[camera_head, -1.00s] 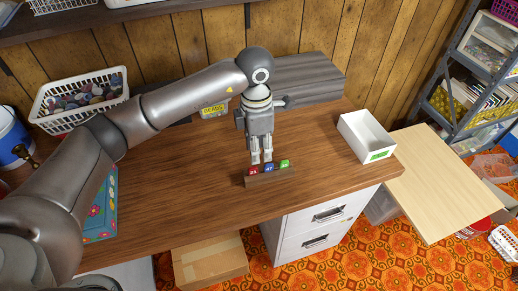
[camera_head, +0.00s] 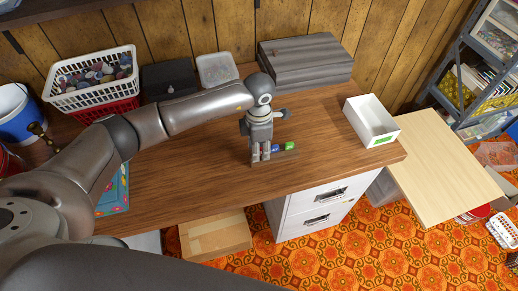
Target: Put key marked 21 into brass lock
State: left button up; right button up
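A small wooden key rack (camera_head: 290,154) stands near the front edge of the wooden desk. A blue tag (camera_head: 276,148) and a green tag (camera_head: 290,146) show on it. The red tag, marked 21 in the earlier frame, is mostly hidden by my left gripper (camera_head: 261,156). A little red shows between the fingers. The gripper points down at the rack's left end, and I cannot tell whether it has closed on the red-tagged key. A black box (camera_head: 169,79) stands at the back of the desk; I cannot make out a brass lock on it. My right gripper is out of view.
A white open box (camera_head: 353,109) with a green label stands at the desk's right end. A grey slatted box (camera_head: 305,60), a clear tub (camera_head: 216,68) and a white basket (camera_head: 91,98) line the back. The desk's middle (camera_head: 190,160) is clear.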

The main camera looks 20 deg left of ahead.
pick_arm(q)
grip_shut()
jog(key=shift+r, duration=0.1)
dwell(0.4)
